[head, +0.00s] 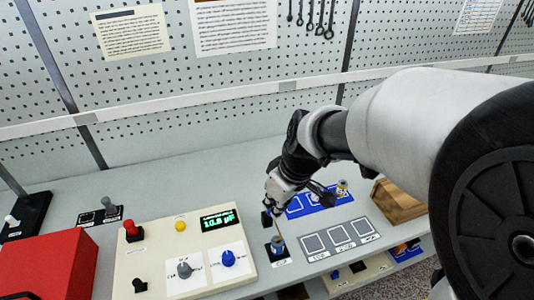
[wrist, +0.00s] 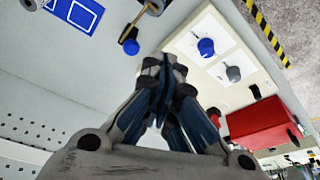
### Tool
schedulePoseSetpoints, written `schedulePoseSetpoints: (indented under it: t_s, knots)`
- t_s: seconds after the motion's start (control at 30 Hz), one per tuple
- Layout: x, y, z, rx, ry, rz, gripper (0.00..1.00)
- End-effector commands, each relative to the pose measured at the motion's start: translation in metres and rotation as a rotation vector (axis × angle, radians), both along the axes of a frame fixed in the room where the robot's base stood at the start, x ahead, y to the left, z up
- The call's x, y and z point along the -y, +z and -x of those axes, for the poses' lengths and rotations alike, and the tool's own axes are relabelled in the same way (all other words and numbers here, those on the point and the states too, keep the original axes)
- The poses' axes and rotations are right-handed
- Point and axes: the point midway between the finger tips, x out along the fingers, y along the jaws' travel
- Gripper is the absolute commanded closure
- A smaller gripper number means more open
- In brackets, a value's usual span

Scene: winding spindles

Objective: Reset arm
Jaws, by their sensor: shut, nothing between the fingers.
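My gripper (head: 268,214) hangs over the workbench, its arm reaching in from the right of the head view. In the wrist view my gripper (wrist: 165,72) has its fingers together with nothing between them. Just below it in the head view, a small spindle (head: 278,243) stands on a dark base plate. The wrist view shows a blue-ended piece with a tan rod (wrist: 130,46) apart from the fingers. A blue mat with white-outlined squares (head: 298,209) lies behind and right of the gripper, partly hidden by it. Another small spindle (head: 342,188) stands at its far end.
A cream control panel (head: 150,255) has a green-lit display (head: 219,220), a red button (head: 132,230) and knobs. A red box (head: 50,268) stands at left. A grey mat with squares (head: 342,236) and a wooden box (head: 398,200) lie right. A pegboard (head: 200,80) rises behind.

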Motion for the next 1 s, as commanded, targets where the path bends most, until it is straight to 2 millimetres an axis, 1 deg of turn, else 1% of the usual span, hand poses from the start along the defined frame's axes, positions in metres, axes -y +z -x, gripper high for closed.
schedulePoseSetpoints:
  t_s: [0.3,0.37,0.47,0.57,0.6,0.67,0.7,0.8,0.9,1.0]
  knots:
    - [0.000,0.001,0.000,0.002,-0.003,0.000,1.00]
    - [0.003,0.005,0.003,0.005,-0.015,-0.001,1.00]
    - [0.012,0.021,0.018,0.013,-0.071,-0.002,1.00]
    - [0.030,0.043,0.046,0.027,-0.173,-0.003,1.00]
    - [0.038,0.052,0.060,0.033,-0.223,-0.004,1.00]
    - [0.050,0.063,0.082,0.042,-0.305,-0.006,1.00]
    - [0.058,0.069,0.096,0.049,-0.359,-0.006,1.00]
    - [0.075,0.077,0.131,0.066,-0.490,-0.009,1.00]
    - [0.089,0.079,0.159,0.083,-0.602,-0.013,1.00]
    - [0.098,0.079,0.178,0.097,-0.683,-0.017,1.00]
